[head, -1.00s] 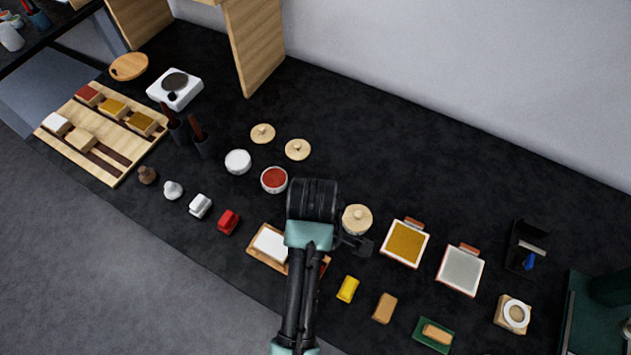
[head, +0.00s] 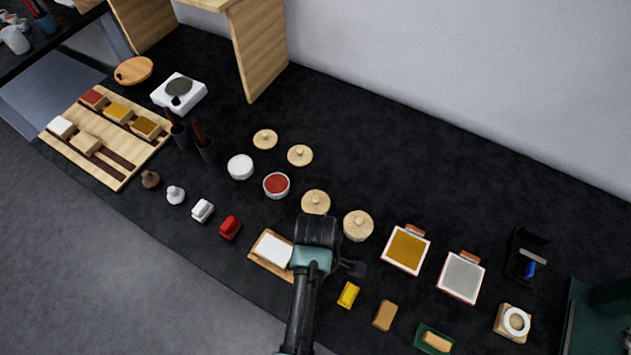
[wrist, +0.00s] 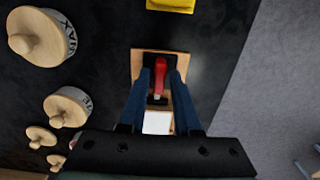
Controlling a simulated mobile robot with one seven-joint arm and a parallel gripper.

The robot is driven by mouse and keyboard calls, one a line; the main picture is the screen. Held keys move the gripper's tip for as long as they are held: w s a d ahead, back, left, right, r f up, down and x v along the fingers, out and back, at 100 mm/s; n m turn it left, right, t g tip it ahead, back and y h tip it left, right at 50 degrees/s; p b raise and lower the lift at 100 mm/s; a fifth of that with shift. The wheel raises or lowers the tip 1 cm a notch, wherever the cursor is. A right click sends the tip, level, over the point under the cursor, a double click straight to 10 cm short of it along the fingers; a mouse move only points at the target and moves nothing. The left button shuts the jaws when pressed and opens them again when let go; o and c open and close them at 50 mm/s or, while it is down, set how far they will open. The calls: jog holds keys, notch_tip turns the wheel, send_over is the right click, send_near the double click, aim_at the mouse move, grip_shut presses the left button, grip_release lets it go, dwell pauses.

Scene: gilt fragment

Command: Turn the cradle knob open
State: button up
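The cradle (head: 262,268) is a wooden board with a white block on it in the head view, and my arm covers its right part. In the wrist view the cradle's wooden end (wrist: 137,62) surrounds a dark plate with a red knob (wrist: 160,76) shaped like a short lever. The white block (wrist: 157,123) is below it there. My gripper (wrist: 161,78) is open, with its two blue fingers left and right of the red knob in the picture. Gaps show on both sides; I cannot tell how far above the knob the fingertips are.
Round lidded pots (head: 358,225) stand just behind my gripper; they are left in the wrist view. A yellow block (head: 348,294) lies close to the right, and a red block (head: 230,227) to the left.

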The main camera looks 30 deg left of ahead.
grip_shut()
jog(key=m+p, duration=0.1)
jog(key=m, duration=0.2)
jog(key=shift+r+p, duration=0.15)
jog(key=shift+p, duration=0.2)
jog(key=m+p, duration=0.1)
jog(key=m, duration=0.3)
jog(key=shift+p, duration=0.3)
jog(key=m+p, duration=0.1)
jog(key=m, duration=0.5)
jog(key=shift+w+m+p, duration=0.1)
jog(key=shift+m+p, duration=0.45)
jog(key=shift+m, duration=1.95)
